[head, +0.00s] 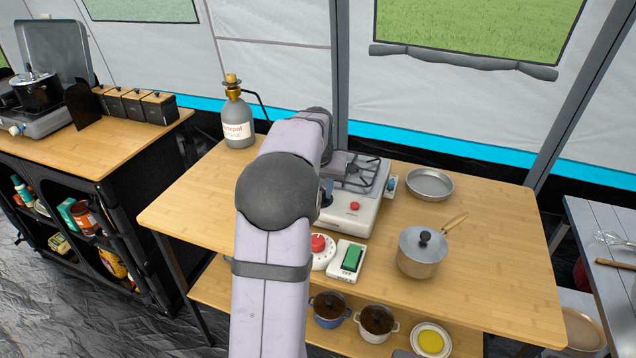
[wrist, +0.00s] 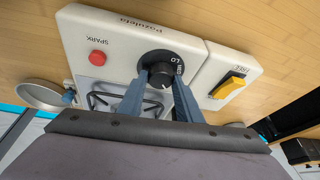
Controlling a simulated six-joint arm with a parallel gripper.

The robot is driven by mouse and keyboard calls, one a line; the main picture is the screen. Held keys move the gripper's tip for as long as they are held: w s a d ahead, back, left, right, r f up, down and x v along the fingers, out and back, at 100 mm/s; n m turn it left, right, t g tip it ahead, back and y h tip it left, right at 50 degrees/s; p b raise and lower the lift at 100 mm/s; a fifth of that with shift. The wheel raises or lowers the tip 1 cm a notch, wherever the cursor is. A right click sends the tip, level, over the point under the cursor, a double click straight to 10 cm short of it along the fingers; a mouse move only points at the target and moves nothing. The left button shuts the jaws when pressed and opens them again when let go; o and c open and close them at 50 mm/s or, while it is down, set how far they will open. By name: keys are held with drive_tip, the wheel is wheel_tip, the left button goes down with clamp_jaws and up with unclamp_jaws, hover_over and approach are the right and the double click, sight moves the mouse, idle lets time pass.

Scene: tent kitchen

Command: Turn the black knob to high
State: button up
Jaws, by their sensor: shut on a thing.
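The black knob (wrist: 158,64) is on the front of the white stove (wrist: 112,22), seen upside down in the wrist view. A LO mark shows beside the knob, and a small white line is on its face. My gripper (wrist: 159,80) has its two blue-grey fingers on either side of the knob, shut on it. In the head view the stove (head: 352,219) stands on the wooden table, and my arm hides the knob and most of the gripper. I see no HI mark.
A red SPARK button (wrist: 97,58) is on the stove. A box with a yellow switch (wrist: 229,87) adjoins it. A red dial (head: 318,243), green switch (head: 352,258), lidded pot (head: 420,257), pan (head: 430,182) and gas bottle (head: 237,122) stand around.

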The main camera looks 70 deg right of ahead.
drive_tip(key=n+p, duration=0.1)
drive_tip(key=n, duration=0.1)
drive_tip(key=n+t+y, duration=0.1)
drive_tip(key=n, duration=0.2)
drive_tip(key=shift+s+d+r+t+p, duration=0.1)
drive_tip(key=shift+d+t+p, duration=0.05)
drive_tip(key=shift+t+p, duration=0.2)
drive_tip(key=shift+n, duration=0.3)
drive_tip(key=o, duration=1)
drive_tip(key=shift+o, duration=0.2)
drive_tip(key=v, duration=0.7)
drive_tip(key=shift+s+r, duration=0.1)
